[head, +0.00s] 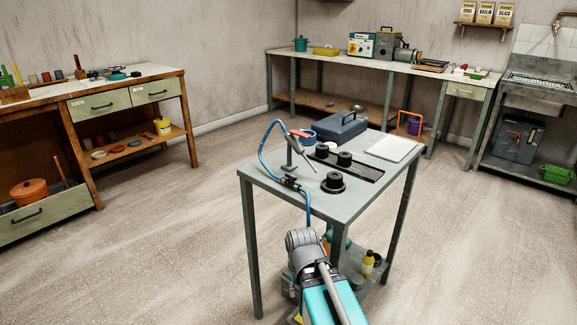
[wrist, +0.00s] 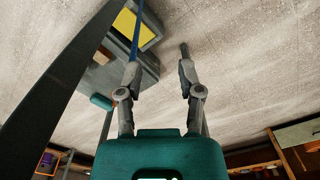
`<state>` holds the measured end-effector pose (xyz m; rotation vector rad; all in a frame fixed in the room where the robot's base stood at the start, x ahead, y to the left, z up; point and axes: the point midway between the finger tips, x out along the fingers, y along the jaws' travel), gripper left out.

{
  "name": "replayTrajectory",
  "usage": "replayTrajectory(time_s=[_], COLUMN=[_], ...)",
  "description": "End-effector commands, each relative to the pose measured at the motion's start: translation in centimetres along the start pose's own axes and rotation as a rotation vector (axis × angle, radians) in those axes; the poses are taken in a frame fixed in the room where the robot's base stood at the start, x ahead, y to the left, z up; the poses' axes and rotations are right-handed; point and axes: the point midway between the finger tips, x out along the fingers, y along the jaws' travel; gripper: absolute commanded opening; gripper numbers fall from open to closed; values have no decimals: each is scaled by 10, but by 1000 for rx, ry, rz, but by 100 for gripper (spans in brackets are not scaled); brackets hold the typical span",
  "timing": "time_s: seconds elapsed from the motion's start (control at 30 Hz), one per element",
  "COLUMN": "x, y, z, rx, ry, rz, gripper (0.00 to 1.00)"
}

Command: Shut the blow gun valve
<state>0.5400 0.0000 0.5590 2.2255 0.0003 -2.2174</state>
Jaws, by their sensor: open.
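The blow gun (head: 300,133), with a red part and a thin metal nozzle, rests on a small stand on the grey table (head: 262,172). A blue hose (head: 264,143) loops from it to a small dark and brass fitting (head: 290,183) at the table's near edge, which looks like the valve; its handle position is too small to tell. The hose then hangs down the front. In the wrist view, my gripper (wrist: 160,68) is open and empty, pointing over the floor. The blue hose (wrist: 138,32) runs up past its left finger; I cannot tell whether they touch. The valve is not clear there.
A blue case (head: 341,127), black round pieces (head: 334,181) and a white pad (head: 394,148) lie on the table. A dark table leg (wrist: 55,80) crosses the wrist view's left, near a grey box with a yellow panel (wrist: 127,22). Floor (head: 150,245) is free at left.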

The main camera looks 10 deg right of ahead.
Motion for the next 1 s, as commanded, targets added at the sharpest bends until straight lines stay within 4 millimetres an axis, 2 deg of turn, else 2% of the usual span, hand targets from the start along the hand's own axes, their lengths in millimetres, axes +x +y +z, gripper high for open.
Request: replayTrajectory(time_s=[0.03,1.0], x=[-17,-212], y=[0,0], z=[-1,-14], rx=[0,0], ry=[1,31], rz=[0,0], gripper=[48,48])
